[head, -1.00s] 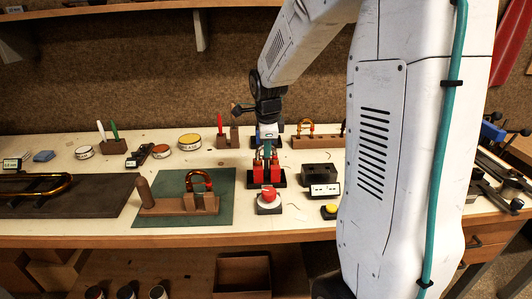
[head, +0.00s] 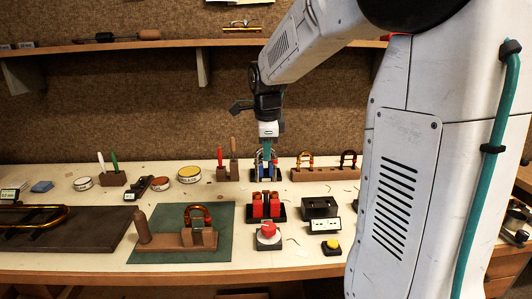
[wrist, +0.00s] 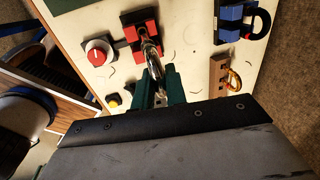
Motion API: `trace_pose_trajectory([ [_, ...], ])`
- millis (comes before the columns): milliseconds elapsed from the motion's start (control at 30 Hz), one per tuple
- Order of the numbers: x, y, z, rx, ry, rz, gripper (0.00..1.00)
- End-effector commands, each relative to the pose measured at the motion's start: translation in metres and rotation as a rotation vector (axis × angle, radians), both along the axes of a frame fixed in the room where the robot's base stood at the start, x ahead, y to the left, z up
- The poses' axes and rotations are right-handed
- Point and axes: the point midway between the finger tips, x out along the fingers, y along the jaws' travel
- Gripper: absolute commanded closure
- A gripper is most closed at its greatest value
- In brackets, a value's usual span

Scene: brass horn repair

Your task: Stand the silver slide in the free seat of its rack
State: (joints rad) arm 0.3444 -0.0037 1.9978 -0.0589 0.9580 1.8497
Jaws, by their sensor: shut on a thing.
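My gripper (wrist: 157,84) is shut on the silver slide (wrist: 151,50), which shows as bright tubing between the green fingers in the wrist view. In the head view my gripper (head: 268,148) is above the bench, over the red two-block holder (head: 266,206); the slide is small and hard to make out there against the blue holder behind. The brown slide rack (head: 327,174) stands to the right at the back, with brass-coloured slides upright at its left and right and a gap between them. In the wrist view, part of the rack (wrist: 216,78) shows at right.
The blue holder (wrist: 231,24) with a dark curved piece is near the rack. A red knob (head: 268,232), a black box (head: 320,207) and a yellow button (head: 332,244) stand at the front. A wooden fixture with a copper-coloured bow (head: 198,213) is on the green mat (head: 150,249).

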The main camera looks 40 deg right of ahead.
Motion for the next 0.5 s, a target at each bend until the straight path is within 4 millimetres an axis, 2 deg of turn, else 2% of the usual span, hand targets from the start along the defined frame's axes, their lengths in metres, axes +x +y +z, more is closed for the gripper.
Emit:
trace_pose_trajectory([
  [500, 0.0, 0.0, 0.022, -0.001, -0.002, 0.0, 1.0],
])
